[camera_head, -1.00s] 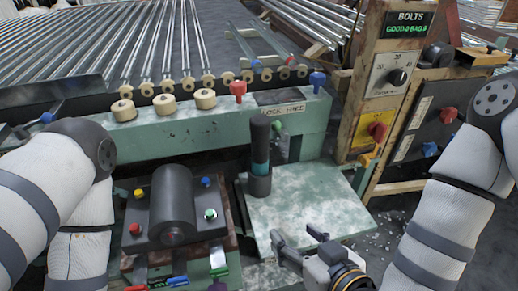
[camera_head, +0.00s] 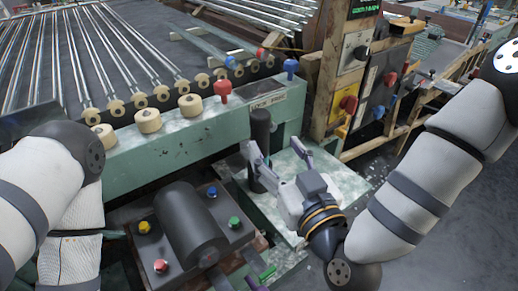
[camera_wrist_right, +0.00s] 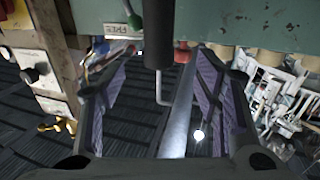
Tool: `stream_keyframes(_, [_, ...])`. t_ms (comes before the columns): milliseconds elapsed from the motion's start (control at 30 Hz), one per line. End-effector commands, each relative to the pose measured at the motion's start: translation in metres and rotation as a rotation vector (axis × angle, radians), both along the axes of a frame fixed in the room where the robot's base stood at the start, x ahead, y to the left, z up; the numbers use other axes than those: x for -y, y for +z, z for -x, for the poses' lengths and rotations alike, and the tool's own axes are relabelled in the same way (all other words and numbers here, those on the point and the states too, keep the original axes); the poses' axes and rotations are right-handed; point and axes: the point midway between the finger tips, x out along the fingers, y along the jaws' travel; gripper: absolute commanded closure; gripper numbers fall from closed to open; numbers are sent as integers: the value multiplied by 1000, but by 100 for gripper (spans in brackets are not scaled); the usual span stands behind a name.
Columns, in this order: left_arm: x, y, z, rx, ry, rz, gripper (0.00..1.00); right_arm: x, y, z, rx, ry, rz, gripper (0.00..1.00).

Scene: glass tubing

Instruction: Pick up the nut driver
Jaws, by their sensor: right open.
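A black upright cylinder (camera_head: 260,127) stands over the pale green plate (camera_head: 345,185) in front of the green machine; it may be the nut driver, but I cannot tell for certain. My right gripper (camera_head: 276,154) is open and empty, with its fingers near the cylinder, one overlapping it in the head view. In the right wrist view a dark cylinder (camera_wrist_right: 159,38) comes down from the top between the open fingers (camera_wrist_right: 165,85), with a thin bent metal rod below it. Contact cannot be told.
A dark roller block (camera_head: 190,225) with coloured knobs stands left of the plate. The green machine (camera_head: 165,158) carries cream rollers and knobs behind. A wooden control post (camera_head: 345,85) stands at the right.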

Motion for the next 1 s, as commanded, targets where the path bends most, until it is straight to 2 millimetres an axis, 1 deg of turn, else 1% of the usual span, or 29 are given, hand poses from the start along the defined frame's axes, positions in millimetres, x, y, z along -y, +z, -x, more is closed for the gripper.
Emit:
stream_keyframes(33, [0, -2, 2, -9, 0, 0, 68, -3, -3, -11, -1, -3, -1, 43])
stream_keyframes(100, [0, -4, 4, -14, 0, 1, 68, -9, -3, -24, -2, -1, -2, 43])
stream_keyframes(267, [0, -6, 6, -22, 0, 0, 68, -16, -5, -43, -4, -1, 0, 43])
stream_keyframes(400, [0, -11, 11, -40, 0, 0, 68, -24, -14, -69, -7, -3, -2, 43])
stream_keyframes(500, [0, -13, 13, -44, -1, 0, 68, -30, -13, -83, -4, -1, 0, 43])
stream_keyframes(600, [0, -13, 13, -44, -1, 0, 68, -33, -11, -88, -3, 0, 0, 43])
stream_keyframes(767, [0, -13, 12, -43, -1, 0, 68, -33, -10, -88, -2, 1, 0, 43])
stream_keyframes(867, [0, -13, 12, -43, -1, 0, 68, -33, -10, -88, -3, 1, 0, 63])
stream_keyframes(900, [0, -13, 12, -43, -1, 0, 68, -33, -10, -88, -3, 1, 0, 72])
stream_keyframes(967, [0, -13, 12, -43, -1, 0, 68, -33, -10, -88, -3, 1, 0, 86])
stream_keyframes(1000, [0, -13, 12, -43, -1, 0, 68, -33, -10, -88, -3, 1, 0, 95])
